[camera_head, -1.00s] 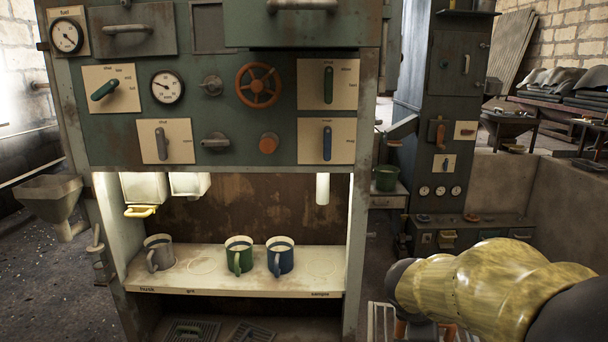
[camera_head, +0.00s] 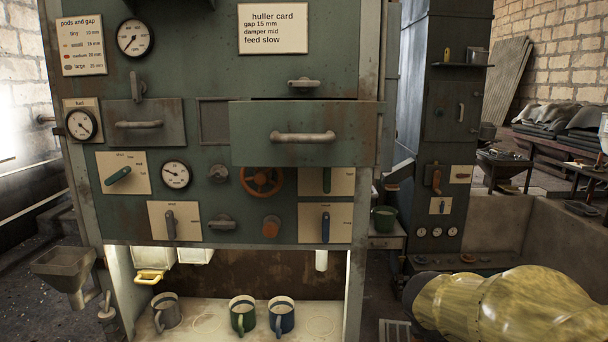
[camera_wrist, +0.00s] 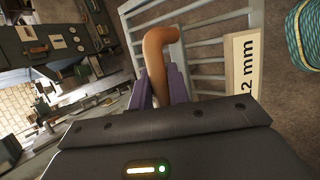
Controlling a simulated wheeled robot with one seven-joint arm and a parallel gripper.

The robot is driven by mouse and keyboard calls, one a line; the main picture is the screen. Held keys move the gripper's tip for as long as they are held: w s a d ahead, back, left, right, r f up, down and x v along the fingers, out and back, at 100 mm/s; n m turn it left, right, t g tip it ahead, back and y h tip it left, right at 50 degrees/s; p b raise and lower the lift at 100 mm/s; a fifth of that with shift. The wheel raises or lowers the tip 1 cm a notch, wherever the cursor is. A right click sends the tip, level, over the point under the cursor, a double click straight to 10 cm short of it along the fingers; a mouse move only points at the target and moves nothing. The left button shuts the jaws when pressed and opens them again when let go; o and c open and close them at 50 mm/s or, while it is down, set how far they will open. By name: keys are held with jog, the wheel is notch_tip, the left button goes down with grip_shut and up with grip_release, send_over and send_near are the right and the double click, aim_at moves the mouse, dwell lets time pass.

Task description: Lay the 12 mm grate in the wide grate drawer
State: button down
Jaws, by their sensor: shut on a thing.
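The 12 mm grate (camera_wrist: 205,50) is a grey barred frame with an orange bent handle and a pale label; "2 mm" is readable. My gripper (camera_wrist: 158,80) is shut on the orange handle, purple fingers on both sides of it. In the head view my gripper is hidden behind my arm at the lower right; pale bars (camera_head: 394,330) beside the arm look like part of the grate. The wide grate drawer (camera_head: 306,151) is a green front with a grey bar handle, standing out from the machine's upper right. Its inside is hidden from this height.
A narrower drawer (camera_head: 145,126) sits flush to the left. The huller card (camera_head: 273,28) hangs above. Three mugs, one grey (camera_head: 167,312), one green (camera_head: 243,315) and one blue (camera_head: 282,317), stand on the lit lower shelf. A patterned blue-green object (camera_wrist: 305,35) is beside the grate.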

notch_tip(320, 180, up, 44)
jog(key=p, duration=4.2)
jog(key=shift+d+f, duration=0.1)
jog(key=shift+f, duration=0.05)
